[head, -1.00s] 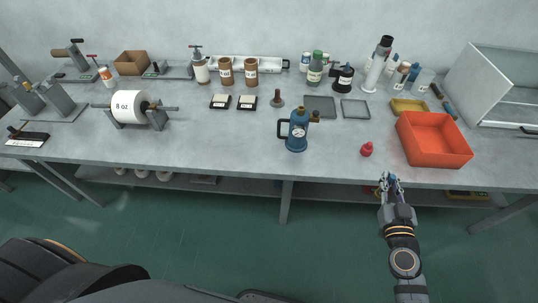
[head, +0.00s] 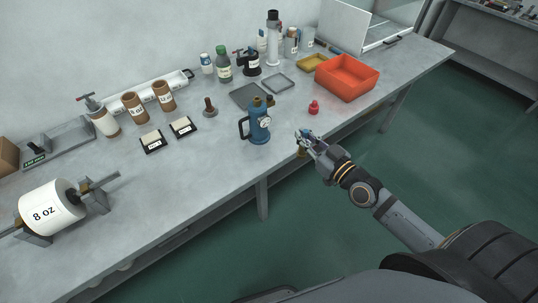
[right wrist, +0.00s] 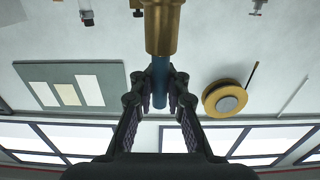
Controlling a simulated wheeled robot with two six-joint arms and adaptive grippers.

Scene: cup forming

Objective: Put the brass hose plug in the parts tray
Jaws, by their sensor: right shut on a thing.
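My right gripper (head: 305,138) is shut on the brass hose plug (right wrist: 161,28), in front of the bench's front edge. In the right wrist view the fingers close on a blue section of the plug, and its wide brass end points away from the palm. In the head view only a small brass bit (head: 301,153) of it shows below the fingers. No label shows which is the parts tray. My left gripper is not in view.
A blue pot with a gauge (head: 258,122) stands near the front edge, left of my right gripper. A small red object (head: 314,107) lies between gripper and orange-red tray. Grey flat trays (head: 277,83), bottles and a white box (head: 345,30) stand farther back.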

